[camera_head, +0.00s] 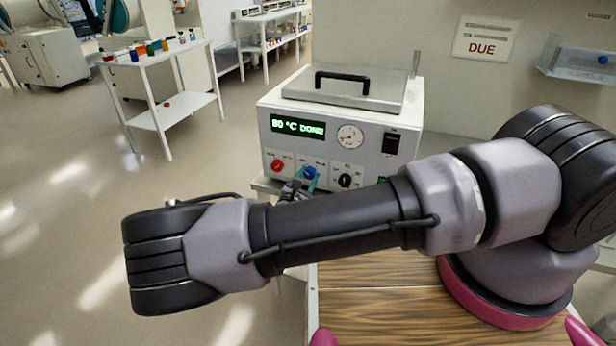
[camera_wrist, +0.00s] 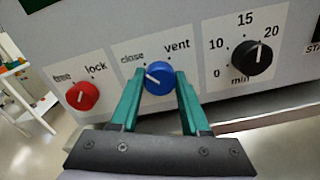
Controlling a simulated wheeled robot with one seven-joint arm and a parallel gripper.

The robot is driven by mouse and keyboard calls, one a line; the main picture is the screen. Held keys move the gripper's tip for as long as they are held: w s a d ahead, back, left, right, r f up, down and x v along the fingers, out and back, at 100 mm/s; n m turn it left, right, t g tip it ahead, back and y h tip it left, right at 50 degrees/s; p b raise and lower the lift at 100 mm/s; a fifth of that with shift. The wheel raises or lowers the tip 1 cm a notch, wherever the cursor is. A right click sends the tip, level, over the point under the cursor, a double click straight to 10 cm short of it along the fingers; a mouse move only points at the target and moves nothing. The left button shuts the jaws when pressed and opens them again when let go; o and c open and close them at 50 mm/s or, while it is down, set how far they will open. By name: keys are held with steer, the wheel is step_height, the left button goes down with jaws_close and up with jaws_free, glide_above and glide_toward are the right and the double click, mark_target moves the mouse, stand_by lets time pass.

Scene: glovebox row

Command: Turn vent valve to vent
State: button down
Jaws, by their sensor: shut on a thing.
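The vent valve is a blue knob (camera_wrist: 158,78) on the front panel, marked "close" on the left and "vent" on the right. Its white pointer line slants toward the upper left, on the "close" side. My gripper (camera_wrist: 160,83) has its two teal fingers on either side of the knob, shut on it. In the head view the blue knob (camera_head: 310,172) sits low on the front of the white oven-like unit (camera_head: 340,115), with my gripper at it and my arm across the view in front.
A red knob (camera_wrist: 82,96) marked "lock" is left of the valve, and a black minute dial (camera_wrist: 252,58) is right of it. The display (camera_head: 298,126) reads "80 °C DONE". A white cart (camera_head: 150,58) with small bottles stands at the left.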

steer(key=m, duration=0.8)
steer(key=shift+m, duration=0.3)
steer(key=m, duration=0.4)
steer(key=shift+f+m, duration=0.1)
steer(key=shift+m, duration=2)
steer(key=shift+c, duration=1.9)
jaws_free()
